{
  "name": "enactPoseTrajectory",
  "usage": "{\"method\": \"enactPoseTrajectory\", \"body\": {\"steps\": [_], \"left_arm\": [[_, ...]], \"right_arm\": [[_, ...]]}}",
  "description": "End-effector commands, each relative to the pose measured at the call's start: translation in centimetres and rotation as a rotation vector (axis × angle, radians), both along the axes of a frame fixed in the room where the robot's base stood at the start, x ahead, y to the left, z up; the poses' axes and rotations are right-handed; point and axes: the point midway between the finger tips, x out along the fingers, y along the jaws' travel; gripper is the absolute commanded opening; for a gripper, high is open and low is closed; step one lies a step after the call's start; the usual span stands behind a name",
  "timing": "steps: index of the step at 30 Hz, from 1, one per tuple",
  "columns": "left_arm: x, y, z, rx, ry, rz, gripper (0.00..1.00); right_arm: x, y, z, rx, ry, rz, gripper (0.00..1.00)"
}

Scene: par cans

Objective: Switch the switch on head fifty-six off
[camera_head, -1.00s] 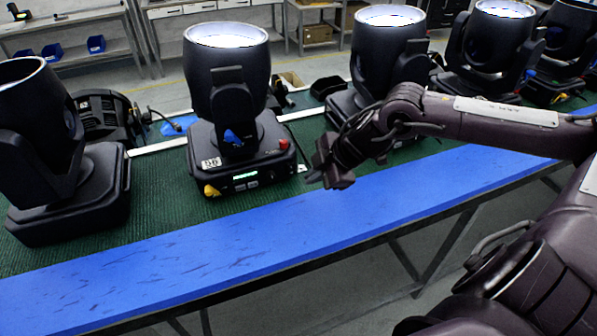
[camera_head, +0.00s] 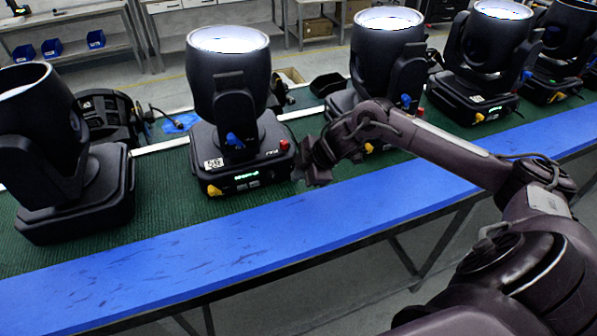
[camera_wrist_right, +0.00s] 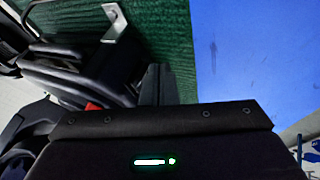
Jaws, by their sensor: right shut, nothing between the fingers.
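Head fifty-six (camera_head: 230,85) is the black moving-head light left of centre in the head view, with its lamp glowing. Its base (camera_head: 262,165) bears a white number label (camera_head: 213,163), a yellow part (camera_head: 213,190), a blue knob (camera_head: 235,140), a lit green display and a red part (camera_head: 284,145) at its right corner. A bit of red (camera_wrist_right: 92,106) also shows in the right wrist view, partly hidden. My right gripper (camera_head: 304,174) is shut and empty, just right of the base's front right corner; contact cannot be told. In the wrist view its fingers (camera_wrist_right: 158,84) point up. My left gripper is out of view.
A similar head (camera_head: 75,150) stands at left and more (camera_head: 385,60) stand in a row to the right, on a green mat (camera_head: 165,228). A blue strip (camera_head: 190,270) forms the table's front edge and is clear. A metal bracket (camera_wrist_right: 115,22) shows in the wrist view.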

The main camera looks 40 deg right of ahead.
Motion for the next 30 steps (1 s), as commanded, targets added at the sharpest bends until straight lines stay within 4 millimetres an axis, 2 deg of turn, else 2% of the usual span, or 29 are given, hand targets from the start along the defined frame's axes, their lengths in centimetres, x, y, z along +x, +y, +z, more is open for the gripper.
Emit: {"method": "enactPoseTrajectory", "body": {"steps": [6,11,12,20,30], "left_arm": [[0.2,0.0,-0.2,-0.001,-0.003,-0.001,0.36],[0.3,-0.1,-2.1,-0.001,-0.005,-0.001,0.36],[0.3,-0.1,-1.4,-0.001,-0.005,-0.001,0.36],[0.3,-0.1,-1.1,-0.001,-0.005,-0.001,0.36],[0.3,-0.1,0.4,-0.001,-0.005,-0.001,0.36]], "right_arm": [[0.0,0.0,-0.1,-0.001,-0.003,0.0,0.0],[0.4,-0.2,-1.0,-0.016,-0.061,-0.001,0.0],[0.4,-0.2,-0.3,-0.013,-0.058,-0.003,0.0],[0.4,-0.2,0.0,-0.013,-0.058,-0.002,0.0],[0.5,-0.2,1.5,-0.013,-0.059,-0.002,0.0]]}}
